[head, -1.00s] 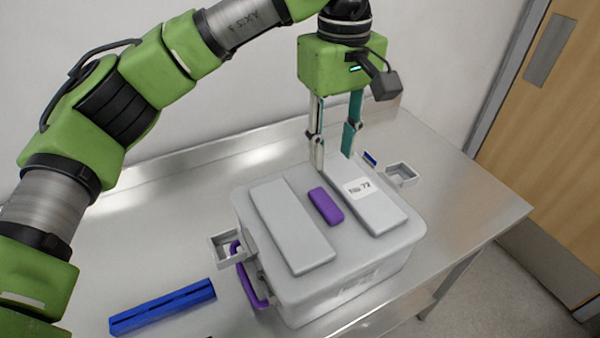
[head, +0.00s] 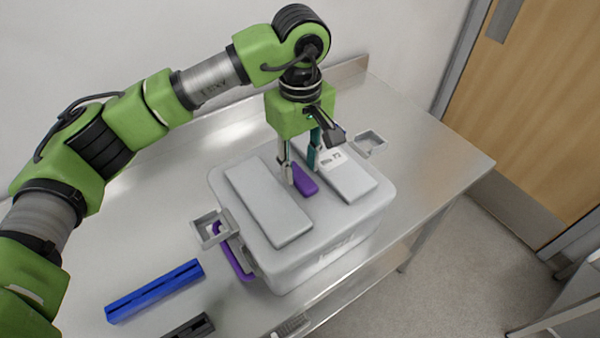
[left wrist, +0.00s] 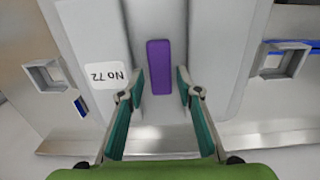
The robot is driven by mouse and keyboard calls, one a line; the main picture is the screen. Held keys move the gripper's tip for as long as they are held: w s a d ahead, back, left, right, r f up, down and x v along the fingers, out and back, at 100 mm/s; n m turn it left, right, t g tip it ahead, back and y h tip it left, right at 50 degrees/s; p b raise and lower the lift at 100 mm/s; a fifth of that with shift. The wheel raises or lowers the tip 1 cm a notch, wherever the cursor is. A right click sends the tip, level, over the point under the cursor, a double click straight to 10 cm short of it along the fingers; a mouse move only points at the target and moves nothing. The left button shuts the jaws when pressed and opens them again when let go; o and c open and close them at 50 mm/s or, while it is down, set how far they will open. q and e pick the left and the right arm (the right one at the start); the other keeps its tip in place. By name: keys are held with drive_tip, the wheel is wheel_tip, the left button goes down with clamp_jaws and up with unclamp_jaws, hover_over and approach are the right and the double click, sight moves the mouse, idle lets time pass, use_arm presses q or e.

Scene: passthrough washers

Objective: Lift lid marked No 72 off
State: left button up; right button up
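A light grey box with a grey lid (head: 215,184) stands on the metal table. The lid has two raised pads, and the white label "No 72" (head: 332,157) is on the right one. A purple handle block (head: 306,182) lies between the pads; it also shows in the left wrist view (left wrist: 159,68). My left gripper (head: 302,174) points down over the lid, open. In the left wrist view its fingertips (left wrist: 160,89) are on either side of the purple block's near end, with gaps on both sides. Their height above the lid is hard to tell. My right gripper is not in view.
Square grey brackets stick out at the box's left (head: 210,230) and right (head: 370,142) ends. A purple side handle (head: 236,262) hangs at the left end. A blue slotted bar (head: 155,291) and a dark slotted bar (head: 188,328) lie front left. A wall runs behind the table.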

use_arm(q)
drive_tip(key=shift+a+f, duration=0.1)
drive_tip(key=shift+f, duration=1.05)
clamp_jaws()
drive_tip(key=shift+r, duration=0.1)
drive_tip(key=shift+w, duration=0.1)
